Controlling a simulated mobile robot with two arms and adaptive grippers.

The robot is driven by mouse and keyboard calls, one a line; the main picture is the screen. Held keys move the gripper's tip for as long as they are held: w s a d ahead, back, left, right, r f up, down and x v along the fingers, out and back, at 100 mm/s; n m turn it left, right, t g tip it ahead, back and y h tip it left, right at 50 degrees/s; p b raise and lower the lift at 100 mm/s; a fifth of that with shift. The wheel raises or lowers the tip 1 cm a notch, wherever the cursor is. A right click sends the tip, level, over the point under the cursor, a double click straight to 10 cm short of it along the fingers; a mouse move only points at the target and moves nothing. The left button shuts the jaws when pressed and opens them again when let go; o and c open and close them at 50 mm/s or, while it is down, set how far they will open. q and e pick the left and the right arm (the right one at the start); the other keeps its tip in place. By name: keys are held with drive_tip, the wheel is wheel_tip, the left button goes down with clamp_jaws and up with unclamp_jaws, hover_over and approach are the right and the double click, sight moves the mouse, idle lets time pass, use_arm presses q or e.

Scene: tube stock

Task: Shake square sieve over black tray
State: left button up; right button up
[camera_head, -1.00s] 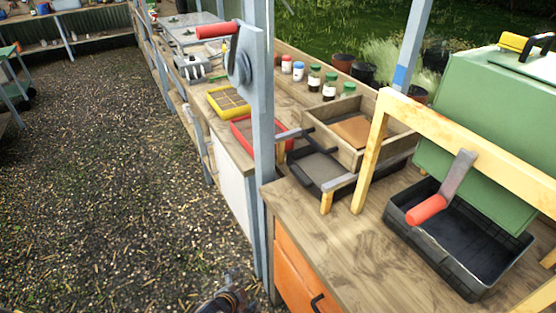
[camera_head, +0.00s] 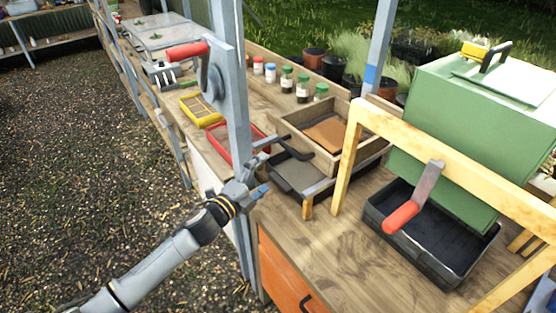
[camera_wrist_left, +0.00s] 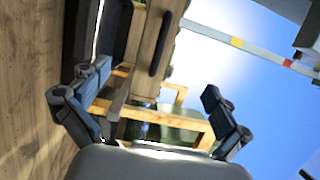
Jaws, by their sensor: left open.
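The square sieve (camera_head: 372,158) is a wooden frame with a brown floor and a dark bar handle on its near-left side. It sits above a black tray (camera_head: 283,184), which shows partly from under it with a grey floor. My left gripper (camera_head: 254,192) is open and empty, to the left of the tray and sieve, near the bench edge. In the left wrist view, my open fingers (camera_wrist_left: 150,118) face the sieve's wooden wall (camera_wrist_left: 146,50) with its dark handle; the tray's dark side (camera_wrist_left: 113,30) is at upper left. My right gripper is not in view.
A grey post with a red-handled crank (camera_head: 212,85) stands close behind my left gripper. Red and yellow trays (camera_head: 200,112) lie farther back.

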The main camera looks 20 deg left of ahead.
sight(289, 151)
use_arm(q)
drive_tip(key=shift+b+x, duration=1.6)
drive_tip(key=shift+x, duration=4.55)
drive_tip(key=shift+c, duration=0.2)
clamp_jaws()
